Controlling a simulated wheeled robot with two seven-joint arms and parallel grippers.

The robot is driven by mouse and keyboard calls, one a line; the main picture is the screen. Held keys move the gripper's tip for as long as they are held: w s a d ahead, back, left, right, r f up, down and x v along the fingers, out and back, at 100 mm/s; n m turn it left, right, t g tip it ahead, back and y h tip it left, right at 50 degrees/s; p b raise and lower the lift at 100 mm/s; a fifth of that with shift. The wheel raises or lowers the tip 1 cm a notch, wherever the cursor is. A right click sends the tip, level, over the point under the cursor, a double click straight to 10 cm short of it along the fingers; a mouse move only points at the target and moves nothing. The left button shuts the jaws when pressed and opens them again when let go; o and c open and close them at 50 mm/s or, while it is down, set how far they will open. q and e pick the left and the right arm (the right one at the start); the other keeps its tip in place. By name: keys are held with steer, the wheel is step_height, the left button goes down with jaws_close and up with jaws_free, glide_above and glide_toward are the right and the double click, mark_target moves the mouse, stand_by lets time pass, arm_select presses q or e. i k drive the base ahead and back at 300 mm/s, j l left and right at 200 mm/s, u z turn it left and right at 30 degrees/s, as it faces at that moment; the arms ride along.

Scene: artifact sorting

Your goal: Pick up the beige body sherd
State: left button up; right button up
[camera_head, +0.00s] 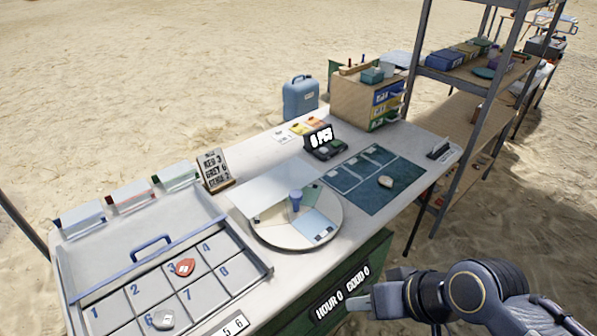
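A beige sherd (386,181) lies on the dark teal mat (352,203) at the right part of the table. No gripper touches it. My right gripper (352,297) is at the lower right, in front of the table's front side and well below the sherd in the picture. Its fingers point left and hold nothing that I can see; their spacing is not clear from this angle. My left gripper is not in view.
A numbered grey tray (110,270) at left holds a red sherd (185,267) and a grey sherd (163,319). A round turntable (268,232) with a blue-topped post stands left of the mat. A scale (325,148), a drawer box (352,98) and shelves (470,85) stand behind.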

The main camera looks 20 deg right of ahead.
mark_target(384, 180)
steer(key=i+l+u, duration=0.1)
steer(key=l+u, duration=0.55)
steer(key=u, duration=0.2)
steer(key=l+u, duration=0.65)
steer(key=u, duration=0.2)
steer(key=k+l+u, duration=0.2)
steer(key=u, duration=0.2)
steer(key=k+l+u, duration=0.15)
steer(key=l+u, duration=0.3)
steer(key=k+l+u, duration=0.15)
steer(key=k+l, duration=0.35)
steer(key=k+l+u, duration=0.1)
steer(key=k+l, duration=0.3)
steer(key=k+l+u, duration=0.15)
steer(key=k+l, duration=0.25)
steer(key=k, duration=0.25)
steer(key=k+l+u, duration=0.1)
steer(key=k+l, duration=0.2)
steer(key=k, duration=0.25)
